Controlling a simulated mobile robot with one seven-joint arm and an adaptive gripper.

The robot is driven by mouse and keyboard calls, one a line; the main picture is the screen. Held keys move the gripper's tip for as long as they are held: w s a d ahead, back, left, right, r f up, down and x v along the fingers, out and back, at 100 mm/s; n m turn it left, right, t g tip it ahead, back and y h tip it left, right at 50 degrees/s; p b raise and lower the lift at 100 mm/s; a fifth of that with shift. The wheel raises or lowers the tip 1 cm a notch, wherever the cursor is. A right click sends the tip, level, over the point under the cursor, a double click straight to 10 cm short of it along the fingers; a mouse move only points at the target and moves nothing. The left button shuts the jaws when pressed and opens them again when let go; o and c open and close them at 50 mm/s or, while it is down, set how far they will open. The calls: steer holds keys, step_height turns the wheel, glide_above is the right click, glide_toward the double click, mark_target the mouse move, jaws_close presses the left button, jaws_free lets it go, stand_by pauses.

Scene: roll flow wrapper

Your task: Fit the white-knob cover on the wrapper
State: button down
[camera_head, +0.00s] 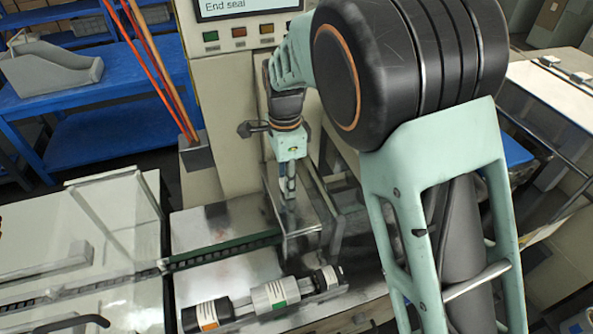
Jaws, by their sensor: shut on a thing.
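The wrapper (222,120) is a cream machine with a screen and coloured buttons, standing behind a metal deck. My gripper (289,190) points down over the deck, right of the chain channel. It is shut on what looks like the clear, metal-edged cover (303,218), which stands roughly upright at the channel's right end. The white knob cannot be made out; the jaws hide the gripped spot. I cannot tell whether the cover is seated or just above the deck.
Another clear guard (115,210) stands over the left infeed table. Orange cables (160,70) hang left of the machine. A blue bench (95,115) with a grey part stands behind. Bare deck lies left of the cover.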

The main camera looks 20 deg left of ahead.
steer(key=shift+w+f, duration=0.3)
steer(key=shift+f, duration=0.2)
steer(key=shift+s+f+b, duration=0.15)
steer(key=shift+f+b, duration=0.6)
steer(key=shift+b, duration=0.05)
steer(key=shift+f+b, duration=0.8)
steer(key=shift+f, duration=0.55)
steer(key=shift+f+b, duration=0.3)
steer(key=shift+f, duration=0.05)
steer(key=shift+f+b, duration=0.35)
steer(key=shift+f, duration=0.35)
steer(key=c, duration=1.5)
jaws_free()
steer(key=shift+c, duration=0.2)
